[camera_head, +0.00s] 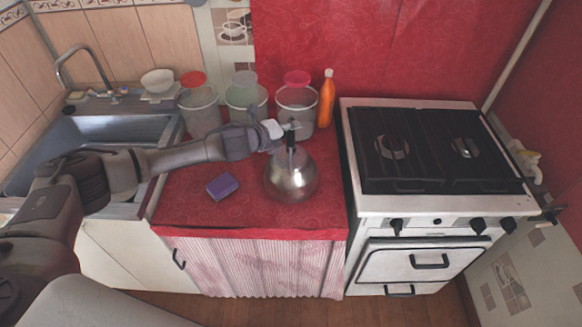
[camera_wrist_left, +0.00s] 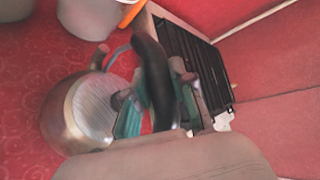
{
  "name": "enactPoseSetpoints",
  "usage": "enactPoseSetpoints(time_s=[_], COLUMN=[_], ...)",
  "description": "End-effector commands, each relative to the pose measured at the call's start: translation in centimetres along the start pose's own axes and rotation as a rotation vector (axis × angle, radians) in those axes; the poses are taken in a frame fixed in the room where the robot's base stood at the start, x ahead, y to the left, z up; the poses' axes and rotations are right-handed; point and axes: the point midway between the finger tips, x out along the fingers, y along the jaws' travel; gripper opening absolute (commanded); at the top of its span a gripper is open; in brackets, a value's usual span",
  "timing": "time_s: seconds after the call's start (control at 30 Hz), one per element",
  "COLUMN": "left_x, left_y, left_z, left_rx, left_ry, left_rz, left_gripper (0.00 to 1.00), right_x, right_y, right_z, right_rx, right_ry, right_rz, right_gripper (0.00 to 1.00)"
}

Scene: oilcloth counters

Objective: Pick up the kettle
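The kettle (camera_head: 291,180) is a round, shiny metal pot with a black arched handle. In the head view it appears to stand upright on the red counter (camera_head: 240,208). My left gripper (camera_head: 287,128) is at the top of its handle. In the left wrist view the kettle body (camera_wrist_left: 85,112) is at the left, and the black handle passes between the teal finger pads of my left gripper (camera_wrist_left: 160,108). A narrow red gap shows between one pad and the handle, so the fingers look open around it. My right gripper is in neither view.
Several clear containers (camera_head: 200,112) and an orange bottle (camera_head: 327,98) stand behind the kettle. A purple sponge (camera_head: 222,186) lies left of it. The stove (camera_head: 430,205) is close on the right, the sink (camera_head: 90,135) on the left. The counter front is clear.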

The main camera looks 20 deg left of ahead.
Motion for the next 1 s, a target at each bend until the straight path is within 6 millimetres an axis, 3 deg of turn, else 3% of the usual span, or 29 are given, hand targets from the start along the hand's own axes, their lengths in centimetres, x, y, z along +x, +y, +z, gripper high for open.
enactPoseSetpoints(time_s=[0.67, 1.0], left_x=[-0.1, -0.7], left_y=[-0.4, -1.9], left_z=[0.2, 1.0], left_rx=[0.001, 0.002], left_ry=[-0.002, -0.003], left_rz=[-0.005, -0.009], left_gripper=[0.00, 0.00], right_x=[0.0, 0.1], right_y=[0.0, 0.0], right_z=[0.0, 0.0], right_rx=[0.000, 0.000], right_ry=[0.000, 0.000], right_rz=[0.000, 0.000], right_gripper=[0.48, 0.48])
